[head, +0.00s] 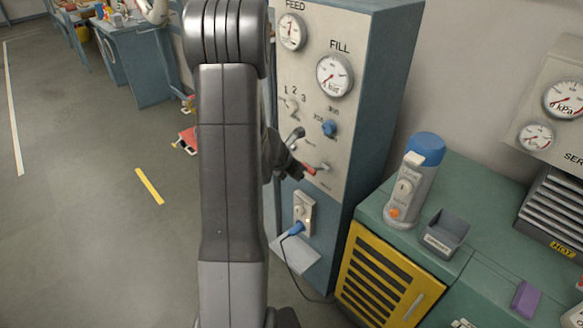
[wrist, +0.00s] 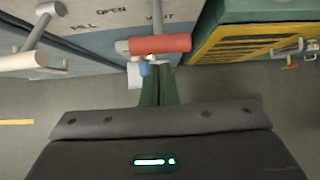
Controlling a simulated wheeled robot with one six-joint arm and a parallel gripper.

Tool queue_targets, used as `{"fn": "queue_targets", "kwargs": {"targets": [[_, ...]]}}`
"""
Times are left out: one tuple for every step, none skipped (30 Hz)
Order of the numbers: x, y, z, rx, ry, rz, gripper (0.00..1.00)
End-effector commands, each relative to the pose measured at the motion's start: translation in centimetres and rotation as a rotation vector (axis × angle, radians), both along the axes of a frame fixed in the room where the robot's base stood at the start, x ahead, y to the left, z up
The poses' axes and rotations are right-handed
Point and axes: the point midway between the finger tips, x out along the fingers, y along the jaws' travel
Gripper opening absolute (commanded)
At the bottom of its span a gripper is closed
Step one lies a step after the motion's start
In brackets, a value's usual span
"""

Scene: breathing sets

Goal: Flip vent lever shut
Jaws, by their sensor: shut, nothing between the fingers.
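The vent lever has a red grip (head: 309,169) on a grey shaft and sits low on the pale panel of the tall cabinet. In the wrist view its red grip (wrist: 160,44) lies crosswise near the VENT label, just beyond my fingertips. My gripper (head: 291,168) is partly hidden behind my arm in the head view. In the wrist view my gripper (wrist: 158,70) is shut and empty, its tips close to the grip. I cannot tell whether they touch it. A second lever with a pale grip (wrist: 30,60) is to the left, near the FILL label.
The cabinet panel (head: 300,85) carries a FEED gauge (head: 292,31), a FILL gauge (head: 334,75) and a blue knob (head: 329,128). A blue plug (head: 296,229) with a cable is below. On the right, a green bench (head: 378,208) holds a blue-capped canister (head: 416,177). The floor at left is open.

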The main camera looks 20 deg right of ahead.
Motion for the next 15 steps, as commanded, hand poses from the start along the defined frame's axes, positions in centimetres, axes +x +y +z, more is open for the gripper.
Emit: {"fn": "queue_targets", "kwargs": {"targets": [[0.1,0.9,-1.5,0.004,0.007,0.005,0.0],[0.1,1.3,-2.0,0.006,0.009,0.004,0.0],[0.1,1.7,-1.3,0.006,0.008,0.004,0.0],[0.0,1.8,0.2,0.006,0.005,0.002,0.0],[-0.1,2.0,0.9,0.007,0.006,0.0,0.0],[-0.2,2.2,1.8,0.009,0.006,0.001,0.0],[-0.2,2.3,2.4,0.008,0.007,0.001,0.0],[-0.3,2.5,3.0,0.008,0.007,0.002,0.0],[-0.4,2.7,3.7,0.01,0.008,0.002,0.0],[-0.5,2.8,4.3,0.01,0.008,0.002,0.0],[-0.5,2.9,4.8,0.01,0.008,0.002,0.0],[-0.6,3.1,5.4,0.01,0.01,0.002,0.0],[-0.7,3.2,5.8,0.011,0.01,0.002,0.0],[-0.7,3.3,6.2,0.011,0.01,0.002,0.0],[-0.8,3.4,6.7,0.011,0.01,0.002,0.0]]}}
